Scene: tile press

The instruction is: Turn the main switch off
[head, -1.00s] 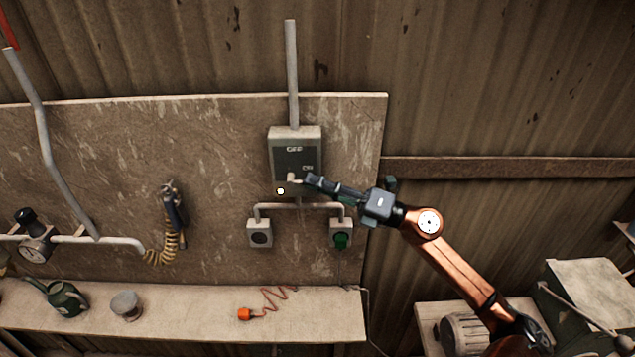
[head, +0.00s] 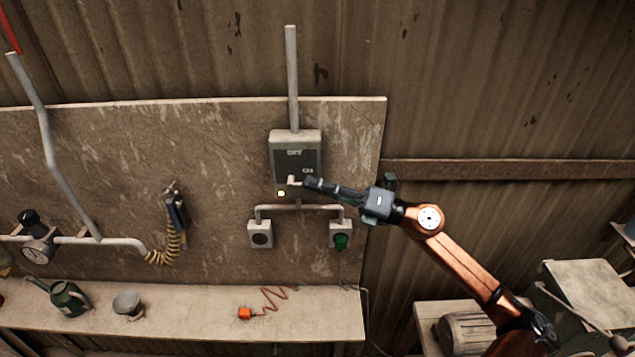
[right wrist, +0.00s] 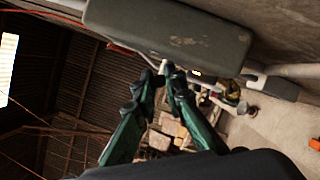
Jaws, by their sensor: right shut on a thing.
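The main switch is a grey box (head: 322,150) on the wall board, with a dark face marked OFF at the top and ON lower down. Its pale lever (head: 293,181) sits low, by the ON mark. A small yellowish lamp (head: 281,194) is lit below it. My right gripper (head: 305,183) reaches in from the right and is shut on the lever. In the right wrist view the box (right wrist: 170,28) lies across the top, and the green fingers close around the pale lever tip (right wrist: 166,67). My left gripper is not in view.
Two sockets hang below the box: a plain one (head: 260,234) and one with a green plug (head: 341,241). A pipe (head: 292,75) runs up from the box. A shelf (head: 190,315) below carries a watering can (head: 68,298), a cup (head: 128,304) and an orange corded plug (head: 245,313).

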